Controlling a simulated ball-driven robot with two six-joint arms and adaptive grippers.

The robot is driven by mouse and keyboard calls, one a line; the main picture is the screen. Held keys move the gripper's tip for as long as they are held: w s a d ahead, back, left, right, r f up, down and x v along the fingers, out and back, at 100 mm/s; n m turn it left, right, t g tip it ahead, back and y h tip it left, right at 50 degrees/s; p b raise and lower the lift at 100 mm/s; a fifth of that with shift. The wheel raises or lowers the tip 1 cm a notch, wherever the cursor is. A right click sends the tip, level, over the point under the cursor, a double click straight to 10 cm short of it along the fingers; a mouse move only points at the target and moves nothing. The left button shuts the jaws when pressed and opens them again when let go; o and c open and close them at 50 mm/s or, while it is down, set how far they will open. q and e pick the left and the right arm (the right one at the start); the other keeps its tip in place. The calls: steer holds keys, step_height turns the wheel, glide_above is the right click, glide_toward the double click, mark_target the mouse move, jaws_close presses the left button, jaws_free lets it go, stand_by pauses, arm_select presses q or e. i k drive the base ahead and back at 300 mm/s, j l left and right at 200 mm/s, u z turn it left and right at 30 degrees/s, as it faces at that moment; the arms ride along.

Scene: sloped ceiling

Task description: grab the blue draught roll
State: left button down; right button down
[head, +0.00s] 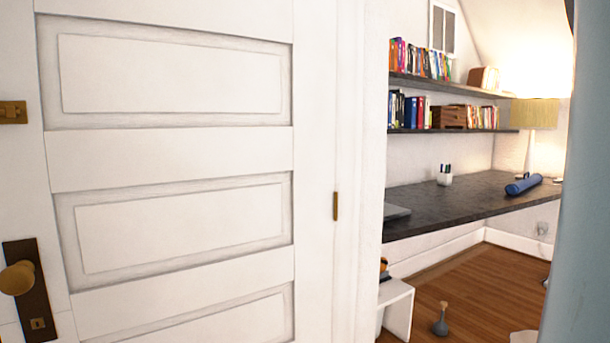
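The blue draught roll (523,184) lies on the dark desk (455,204) near its right end, in the right part of the head view. It is a short blue cylinder lying on its side. Neither of my grippers shows in the head view. The roll is well beyond the white door and its frame, and nothing covers it.
A white panelled door (165,160) with a brass knob (17,278) fills the left. A pale blue edge (585,200) stands close at the right. A white stool (397,305) and a grey bottle-shaped object (441,320) stand on the wooden floor (470,285). A lamp (535,113) is behind the roll.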

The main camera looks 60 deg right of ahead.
mark_target(512, 189)
steer(key=z, duration=3.2)
steer(key=i+z, duration=0.15)
steer(key=i, duration=0.6)
steer(key=i+l+z, duration=0.25)
steer(key=i, duration=1)
steer(key=i+j+z, duration=0.3)
steer(key=i, duration=1.55)
steer(key=i+l+u, duration=0.15)
steer(key=i, duration=1.1)
steer(key=i+u, duration=0.4)
steer(key=i+l+u, duration=0.1)
steer(key=u, duration=0.3)
steer(key=i+l+u, duration=0.2)
steer(key=i+u, duration=0.2)
steer(key=i+l+u, duration=0.2)
steer(key=u, duration=0.2)
steer(key=i+l+u, duration=0.15)
steer(key=l+u, duration=0.25)
